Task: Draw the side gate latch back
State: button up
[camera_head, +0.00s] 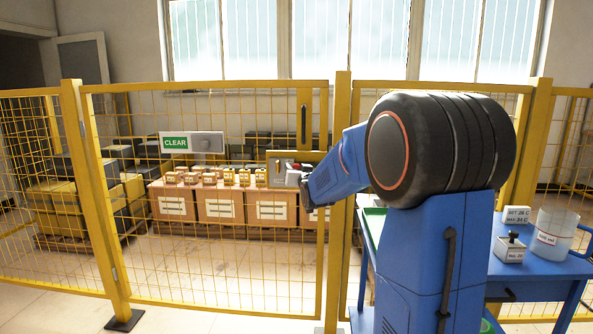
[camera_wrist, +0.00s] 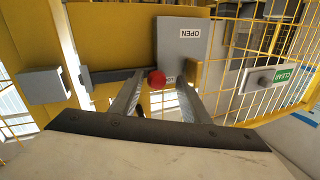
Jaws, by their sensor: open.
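The side gate (camera_head: 200,306) is a yellow mesh panel standing in line with the fence. Its latch has a grey plate (camera_wrist: 183,45) marked OPEN, upside down in the wrist view, and a dark bolt bar (camera_wrist: 112,75) with a red knob (camera_wrist: 156,78). The bar points toward a grey block (camera_wrist: 43,86) at the left; whether it enters the block is unclear. My gripper (camera_wrist: 160,84) is open, with one finger on each side of the red knob; contact cannot be told. In the head view the latch plate (camera_head: 276,170) is partly hidden by my gripper (camera_head: 304,188).
A CLEAR sign plate (camera_head: 191,142) with a grey knob sits on the gate mesh. A dark vertical handle (camera_head: 303,127) is near the gate's edge. Cartons (camera_head: 221,204) stand behind the fence. A blue cart (camera_head: 540,262) with a container (camera_head: 553,232) is at the right.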

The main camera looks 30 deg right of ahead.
jog(key=shift+s, duration=0.1)
jog(key=v, duration=1.7)
jog(key=shift+s, duration=0.15)
jog(key=s+a+f+n+g+y, duration=0.1)
jog(key=s+a+f+g, duration=0.3)
jog(key=s, duration=0.7)
jog(key=s+a+f+n+g+y, duration=0.2)
jog(key=s+a+f+g, duration=0.2)
jog(key=s+a+f, duration=0.3)
jog(key=s+a+f+n+g+y, duration=0.1)
jog(key=s+a+f+g, duration=0.3)
jog(key=s, duration=1.1)
notch_tip(320, 180, down, 4)
jog(key=a+y, duration=0.1)
jog(key=a, duration=0.1)
jog(key=shift+s+a+n+g, duration=0.25)
jog(key=shift+s+n+g, duration=0.05)
jog(key=shift+s+n, duration=0.1)
jog(key=shift+w+r, duration=0.1)
jog(key=shift+c, duration=0.7)
